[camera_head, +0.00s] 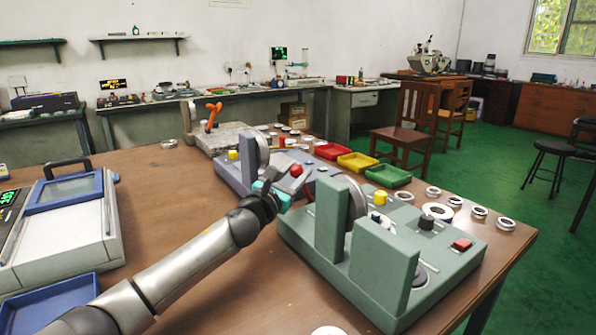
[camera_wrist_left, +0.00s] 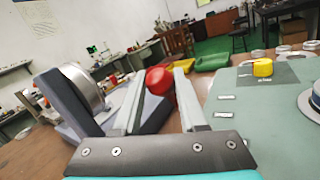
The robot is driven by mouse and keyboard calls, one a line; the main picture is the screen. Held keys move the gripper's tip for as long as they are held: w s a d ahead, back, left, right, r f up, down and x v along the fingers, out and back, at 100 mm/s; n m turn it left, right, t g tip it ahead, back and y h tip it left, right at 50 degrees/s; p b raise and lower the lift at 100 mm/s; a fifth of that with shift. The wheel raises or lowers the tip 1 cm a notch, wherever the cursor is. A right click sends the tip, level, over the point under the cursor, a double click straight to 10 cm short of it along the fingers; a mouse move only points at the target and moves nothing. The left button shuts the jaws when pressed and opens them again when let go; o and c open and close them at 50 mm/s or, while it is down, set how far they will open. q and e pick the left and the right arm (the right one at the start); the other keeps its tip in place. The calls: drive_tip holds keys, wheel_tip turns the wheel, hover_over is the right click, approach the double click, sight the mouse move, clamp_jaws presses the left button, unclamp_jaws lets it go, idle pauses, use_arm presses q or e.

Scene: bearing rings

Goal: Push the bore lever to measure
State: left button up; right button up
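The bore lever's red ball knob (camera_head: 296,171) stands beside the green measuring device (camera_head: 381,265), a dark red lever arm below it. My left gripper (camera_head: 291,186) reaches the knob from the left. In the left wrist view the knob (camera_wrist_left: 160,80) shows at the fingertips and fills the gap between the two fingers. The fingers are apart, but I cannot tell whether they press on the knob. The lever's foot is hidden. My right gripper is not in view.
A blue-grey device (camera_head: 233,176) stands just behind my left gripper. Red, yellow and green trays (camera_head: 388,175) and several metal rings (camera_head: 479,212) lie beyond the green device. A white case (camera_head: 62,225) stands at the left. The table front between is mostly clear.

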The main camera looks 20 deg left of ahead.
use_arm(q)
drive_tip(key=o, duration=0.4)
drive_tip(key=shift+s, duration=0.5)
drive_tip(key=shift+s+a+f+p, duration=0.25)
drive_tip(key=shift+s+f+p, duration=0.1)
drive_tip(key=shift+s, duration=2)
drive_tip(key=shift+s+a+f+p, duration=0.25)
drive_tip(key=shift+s+p, duration=0.15)
drive_tip(key=shift+s, duration=1.95)
drive_tip(key=shift+s+a+f+p, duration=0.25)
drive_tip(key=shift+s+p, duration=0.1)
drive_tip(key=shift+s, duration=2)
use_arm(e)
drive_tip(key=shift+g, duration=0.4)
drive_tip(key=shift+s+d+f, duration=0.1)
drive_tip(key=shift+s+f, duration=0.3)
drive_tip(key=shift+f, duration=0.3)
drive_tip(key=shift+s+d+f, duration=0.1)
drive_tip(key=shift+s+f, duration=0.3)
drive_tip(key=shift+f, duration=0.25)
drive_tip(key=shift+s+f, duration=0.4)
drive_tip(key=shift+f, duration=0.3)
